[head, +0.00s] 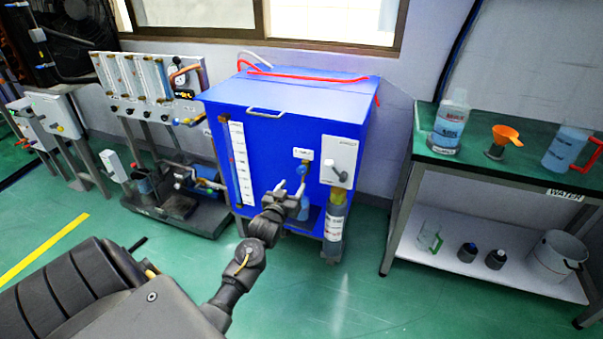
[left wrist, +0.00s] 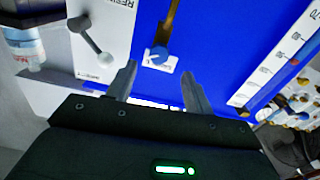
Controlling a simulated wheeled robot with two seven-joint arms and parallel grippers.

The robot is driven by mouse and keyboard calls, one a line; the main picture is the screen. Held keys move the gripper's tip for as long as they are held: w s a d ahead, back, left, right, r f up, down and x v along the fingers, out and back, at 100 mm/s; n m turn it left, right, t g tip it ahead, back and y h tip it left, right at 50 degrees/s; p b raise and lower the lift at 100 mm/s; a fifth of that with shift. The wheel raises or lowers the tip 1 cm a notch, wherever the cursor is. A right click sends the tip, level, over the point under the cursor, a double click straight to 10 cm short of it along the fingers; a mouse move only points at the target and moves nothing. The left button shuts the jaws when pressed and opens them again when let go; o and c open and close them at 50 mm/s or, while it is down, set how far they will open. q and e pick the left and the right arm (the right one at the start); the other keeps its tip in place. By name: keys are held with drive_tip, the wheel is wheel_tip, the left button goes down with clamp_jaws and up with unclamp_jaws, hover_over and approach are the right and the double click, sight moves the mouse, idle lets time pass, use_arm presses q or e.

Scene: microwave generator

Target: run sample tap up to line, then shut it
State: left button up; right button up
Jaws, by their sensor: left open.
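The blue tank (head: 285,110) stands in the middle of the head view. On its front is a brass sample tap with a blue handle (head: 302,169) under a small white label; the blue handle also shows in the left wrist view (left wrist: 158,55). My left gripper (head: 294,196) is just in front of and below the tap. In the left wrist view my gripper (left wrist: 157,82) is open, its fingers apart with nothing between them; the handle lies beyond the tips. A clear vessel with bluish contents (head: 304,208) stands below the tap, partly hidden by my gripper; its line cannot be made out.
A white panel with a grey lever (head: 340,160) is right of the tap, above a labelled cylinder (head: 334,225). A marked level gauge (head: 240,163) is to the left. A green-topped bench (head: 490,165) with bottles stands right. Green floor is clear between.

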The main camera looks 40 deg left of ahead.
sight(301, 173)
use_arm(q)
drive_tip(key=b+x, duration=0.1)
drive_tip(key=x, duration=0.8)
drive_tip(key=shift+w, duration=0.15)
use_arm(e)
drive_tip(key=v, duration=0.4)
drive_tip(key=shift+w+d+r, duration=0.1)
drive_tip(key=shift+w, duration=0.25)
